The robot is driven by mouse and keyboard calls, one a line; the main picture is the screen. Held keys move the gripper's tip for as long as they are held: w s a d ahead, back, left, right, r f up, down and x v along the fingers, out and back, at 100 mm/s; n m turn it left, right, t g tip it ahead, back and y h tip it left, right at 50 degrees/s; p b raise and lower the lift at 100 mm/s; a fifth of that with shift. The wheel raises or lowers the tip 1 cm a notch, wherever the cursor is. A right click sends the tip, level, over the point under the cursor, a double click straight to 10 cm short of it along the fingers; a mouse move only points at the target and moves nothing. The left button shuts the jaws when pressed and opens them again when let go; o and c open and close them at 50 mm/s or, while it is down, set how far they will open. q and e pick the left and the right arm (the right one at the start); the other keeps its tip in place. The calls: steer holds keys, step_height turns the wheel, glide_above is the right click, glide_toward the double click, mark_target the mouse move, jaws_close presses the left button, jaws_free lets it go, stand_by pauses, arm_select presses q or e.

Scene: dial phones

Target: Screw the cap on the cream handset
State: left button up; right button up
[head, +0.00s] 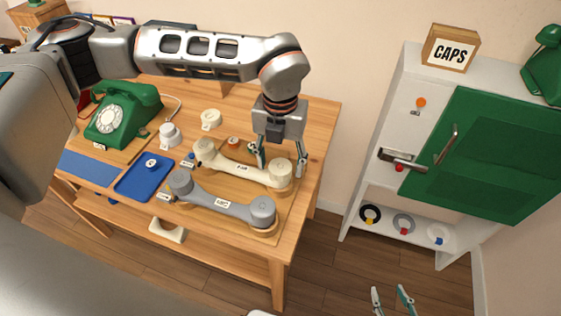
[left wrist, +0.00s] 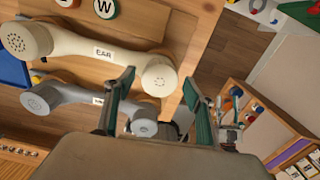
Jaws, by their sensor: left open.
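The cream handset (head: 230,166) lies on a wooden board with a label on its middle. It also shows in the left wrist view (left wrist: 75,45), where both ends show round faces with small holes. My left gripper (head: 281,168) is open and points down at the handset's right end, with one finger on each side of it. In the left wrist view the open fingers (left wrist: 158,88) flank that end; I cannot tell whether they touch it. A small pale round piece (head: 151,163) sits in the blue tray. My right gripper (head: 391,292) is open and empty, low in front of the table.
A grey handset (head: 222,203) lies just in front of the cream one. A white cabinet (head: 381,171) with a green door stands right, bearing a CAPS box (head: 450,48).

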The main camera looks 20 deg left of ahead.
arm_select(q)
steer(key=shift+n, duration=0.9)
steer(key=c, duration=1)
steer(key=m+p, duration=0.1)
steer(key=m, duration=0.3)
steer(key=shift+r, duration=0.1)
steer(key=shift+m, duration=1.5)
